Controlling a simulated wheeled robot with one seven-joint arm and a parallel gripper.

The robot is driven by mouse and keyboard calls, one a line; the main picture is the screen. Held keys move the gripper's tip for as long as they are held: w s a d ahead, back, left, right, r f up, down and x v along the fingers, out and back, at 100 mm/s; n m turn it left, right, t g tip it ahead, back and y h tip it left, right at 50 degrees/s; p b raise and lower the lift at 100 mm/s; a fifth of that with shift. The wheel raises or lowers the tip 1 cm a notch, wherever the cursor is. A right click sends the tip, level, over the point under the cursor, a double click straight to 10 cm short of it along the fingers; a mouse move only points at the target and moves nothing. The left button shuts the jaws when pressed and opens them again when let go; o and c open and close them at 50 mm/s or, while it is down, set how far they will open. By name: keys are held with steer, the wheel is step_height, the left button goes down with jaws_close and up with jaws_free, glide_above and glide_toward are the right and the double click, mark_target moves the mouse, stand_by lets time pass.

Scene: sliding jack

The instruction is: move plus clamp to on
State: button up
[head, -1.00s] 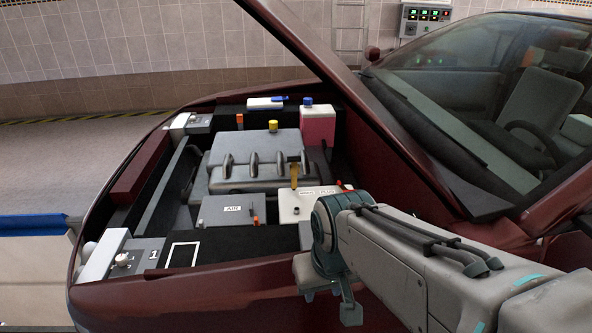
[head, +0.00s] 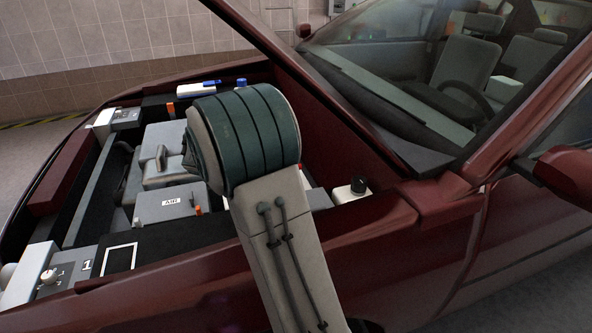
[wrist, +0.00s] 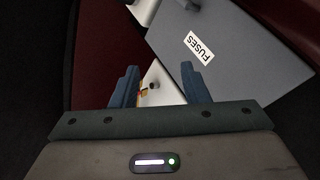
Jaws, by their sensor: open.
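My gripper (wrist: 160,88) shows in the wrist view with its two blue fingers apart. A white piece (wrist: 161,86) with a small dark knob and a red and yellow mark shows between and beyond the fingers; I cannot tell whether it is the battery or how far off it is. Nothing is visibly held. In the head view my arm covers most of the battery area, and the gripper is hidden there. The plus clamp cannot be made out in either view now.
A grey box marked FUSES (wrist: 235,50) lies right of the fingers in the wrist view. In the head view, the AIR box (head: 155,206), a white box with a black cap (head: 350,192) and a dial panel marked 1 (head: 62,272) surround my arm. The open hood's edge slants overhead.

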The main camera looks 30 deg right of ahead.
steer(key=w+d+f+n+t+h+b, duration=0.1)
steer(key=w+d+f+n+h, duration=0.15)
steer(key=w, duration=0.35)
steer(key=w+d+f+n+h+b, duration=0.1)
steer(key=w+f+h, duration=0.2)
steer(key=w, duration=0.2)
steer(key=shift+m+y, duration=0.25)
steer(key=x, duration=0.9)
steer(key=w+x, duration=0.1)
steer(key=x, duration=0.4)
steer(key=shift+f, duration=0.1)
